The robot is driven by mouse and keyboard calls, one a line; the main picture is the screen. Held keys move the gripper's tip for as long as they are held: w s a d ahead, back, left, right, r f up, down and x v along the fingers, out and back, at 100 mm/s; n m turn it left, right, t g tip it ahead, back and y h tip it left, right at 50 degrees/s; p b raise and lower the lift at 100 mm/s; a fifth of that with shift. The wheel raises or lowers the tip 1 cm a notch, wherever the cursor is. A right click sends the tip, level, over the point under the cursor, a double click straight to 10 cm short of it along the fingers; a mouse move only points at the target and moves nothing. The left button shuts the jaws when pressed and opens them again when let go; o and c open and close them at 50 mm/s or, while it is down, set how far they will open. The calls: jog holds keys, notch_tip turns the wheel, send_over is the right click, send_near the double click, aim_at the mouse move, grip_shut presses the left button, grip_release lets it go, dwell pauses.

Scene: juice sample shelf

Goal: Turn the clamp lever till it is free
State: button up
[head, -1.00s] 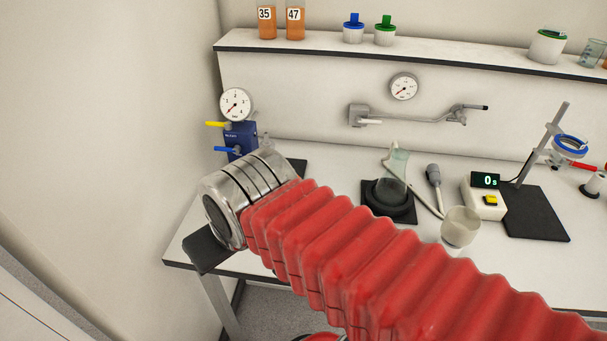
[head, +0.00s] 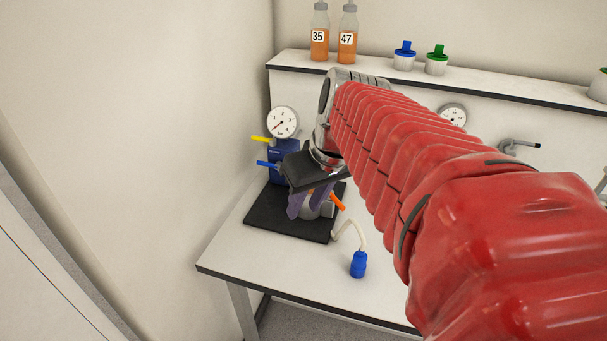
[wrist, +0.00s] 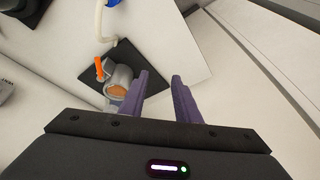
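The orange lever (head: 337,201), which looks like the clamp lever, sticks out from a small grey cylindrical fitting (head: 328,210) on a black base plate (head: 262,214). In the wrist view the lever (wrist: 100,69) stands at the left of the fitting (wrist: 118,75), which has an orange round face. My gripper (head: 311,203) points down over the plate, its purple fingers in front of part of the fitting. In the wrist view my gripper (wrist: 160,76) is open with nothing between its fingers. The fitting is just left of the left finger; contact cannot be told.
A blue block (head: 283,166) with a yellow and a blue handle and a gauge (head: 283,122) stands behind my gripper. A pale hose (head: 352,230) ends in a blue connector (head: 358,264) on the bench. The bench front (head: 290,262) is clear. A wall is close at left.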

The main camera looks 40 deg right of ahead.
jog(key=d+r, duration=0.1)
jog(key=d, duration=0.6)
jog(key=y, duration=0.1)
send_near(342, 205)
jog(key=s+v, duration=0.1)
jog(key=v, duration=0.5)
jog(key=shift+d+m+t, duration=0.15)
jog(key=shift+m+t, duration=0.25)
jog(key=shift+f, duration=0.2)
jog(key=x, duration=1.3)
jog(key=shift+w+f, duration=0.15)
jog(key=shift+f, duration=0.1)
grip_shut()
